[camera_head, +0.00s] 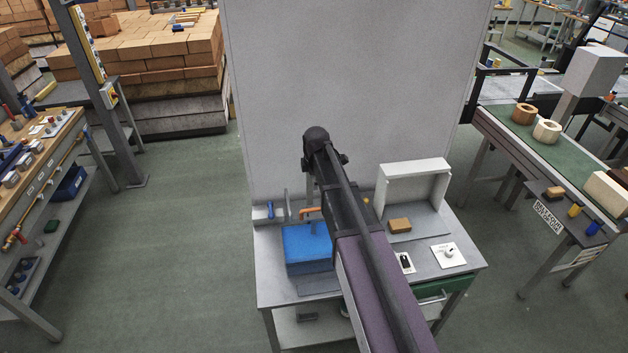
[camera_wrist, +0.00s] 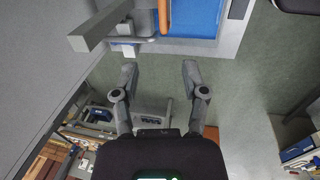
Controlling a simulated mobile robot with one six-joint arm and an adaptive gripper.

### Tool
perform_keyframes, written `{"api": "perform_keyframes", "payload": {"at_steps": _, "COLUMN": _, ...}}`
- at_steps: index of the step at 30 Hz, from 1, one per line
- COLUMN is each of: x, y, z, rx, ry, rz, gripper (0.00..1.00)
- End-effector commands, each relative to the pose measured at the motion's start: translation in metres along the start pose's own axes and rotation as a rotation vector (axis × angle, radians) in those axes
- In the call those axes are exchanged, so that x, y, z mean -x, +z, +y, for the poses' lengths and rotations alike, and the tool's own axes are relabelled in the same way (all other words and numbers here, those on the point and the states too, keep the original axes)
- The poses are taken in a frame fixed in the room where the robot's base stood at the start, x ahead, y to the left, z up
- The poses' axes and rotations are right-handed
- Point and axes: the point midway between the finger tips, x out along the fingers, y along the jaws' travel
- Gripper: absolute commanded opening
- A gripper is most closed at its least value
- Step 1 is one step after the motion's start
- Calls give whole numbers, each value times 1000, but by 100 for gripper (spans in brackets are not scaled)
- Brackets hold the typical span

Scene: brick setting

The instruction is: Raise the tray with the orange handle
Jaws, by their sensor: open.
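A blue tray (camera_head: 308,250) sits at the left of the grey workbench (camera_head: 268,285). An orange handle (camera_head: 310,210) shows at its back edge, partly hidden by my arm. In the wrist view the blue tray (camera_wrist: 192,18) is at the top, with the orange handle (camera_wrist: 163,16) along its left side. My gripper (camera_wrist: 160,70) is open and empty. In that picture its fingertips point toward the tray and handle but stand apart from them, with floor showing between. In the head view my arm hides the fingers.
A blue-handled lever (camera_head: 270,211) stands left of the orange handle. A white open frame (camera_head: 417,170) and a brown brick (camera_head: 400,225) are at the right. White switch plates (camera_head: 448,255) lie at the bench's front right. A tall grey panel (camera_head: 350,80) rises behind.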

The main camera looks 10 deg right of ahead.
Motion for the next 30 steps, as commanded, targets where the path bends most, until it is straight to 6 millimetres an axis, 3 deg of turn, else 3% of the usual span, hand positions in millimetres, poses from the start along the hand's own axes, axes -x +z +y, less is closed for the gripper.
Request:
{"api": "perform_keyframes", "payload": {"at_steps": 8, "x": -2, "y": 0, "z": -3, "rx": -11, "ry": -1, "rz": 0, "gripper": 57}}
{"api": "perform_keyframes", "payload": {"at_steps": 14, "x": -12, "y": 2, "z": -24, "rx": -106, "ry": -14, "rz": -1, "gripper": 57}}
{"api": "perform_keyframes", "payload": {"at_steps": 20, "x": -34, "y": 6, "z": -69, "rx": -329, "ry": -42, "rz": -8, "gripper": 57}}
{"api": "perform_keyframes", "payload": {"at_steps": 30, "x": -76, "y": 14, "z": -168, "rx": -861, "ry": -102, "rz": -49, "gripper": 57}}
